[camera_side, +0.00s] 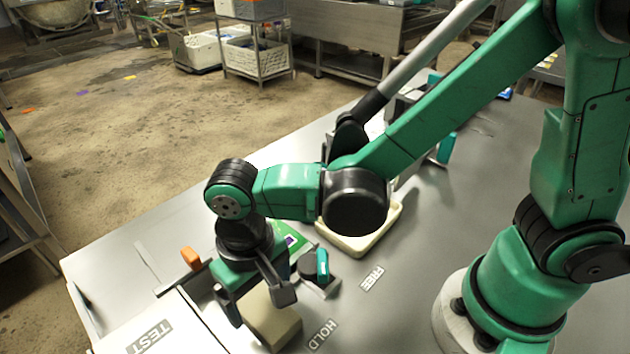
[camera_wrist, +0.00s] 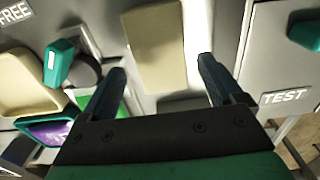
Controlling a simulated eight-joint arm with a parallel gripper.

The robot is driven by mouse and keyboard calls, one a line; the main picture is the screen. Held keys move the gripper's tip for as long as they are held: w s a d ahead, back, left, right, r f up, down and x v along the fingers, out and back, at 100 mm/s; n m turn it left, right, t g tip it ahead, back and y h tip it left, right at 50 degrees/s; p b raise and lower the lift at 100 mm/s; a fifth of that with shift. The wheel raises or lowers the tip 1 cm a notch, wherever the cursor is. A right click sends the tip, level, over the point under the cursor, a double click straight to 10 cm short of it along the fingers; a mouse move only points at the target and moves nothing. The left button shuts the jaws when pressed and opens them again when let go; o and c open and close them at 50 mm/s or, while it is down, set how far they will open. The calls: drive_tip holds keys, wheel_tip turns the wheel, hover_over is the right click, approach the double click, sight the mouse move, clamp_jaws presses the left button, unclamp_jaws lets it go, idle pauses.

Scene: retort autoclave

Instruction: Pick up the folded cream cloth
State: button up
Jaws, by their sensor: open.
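The folded cream cloth (camera_side: 272,318) looks like a flat beige block on the grey table, below my gripper (camera_side: 258,302) in the side view. In the wrist view the cloth (camera_wrist: 156,42) shows as an upright rectangle. My gripper (camera_wrist: 162,70) is open there, with one dark finger to each side of the cloth's lower end. Nothing is held between the fingers. My gripper hides part of the cloth's far end in the side view. I cannot tell exactly how high the fingertips are above the table.
A white surface marked TEST (camera_side: 135,337) lies left of the cloth. A teal-handled dark tool (camera_side: 322,264) stands close on the right. A cream tray (camera_side: 378,238) and a green card (camera_side: 292,238) lie behind. An orange-handled item (camera_side: 190,257) is at back left. HOLD (camera_side: 321,336) and FREE (camera_side: 373,279) labels lie right.

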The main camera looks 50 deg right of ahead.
sight(263, 307)
drive_tip(key=shift+f, duration=1.75)
drive_tip(key=c, duration=1)
drive_tip(key=shift+r, duration=0.1)
wheel_tip(263, 307, up, 20)
drive_tip(key=shift+f, duration=0.1)
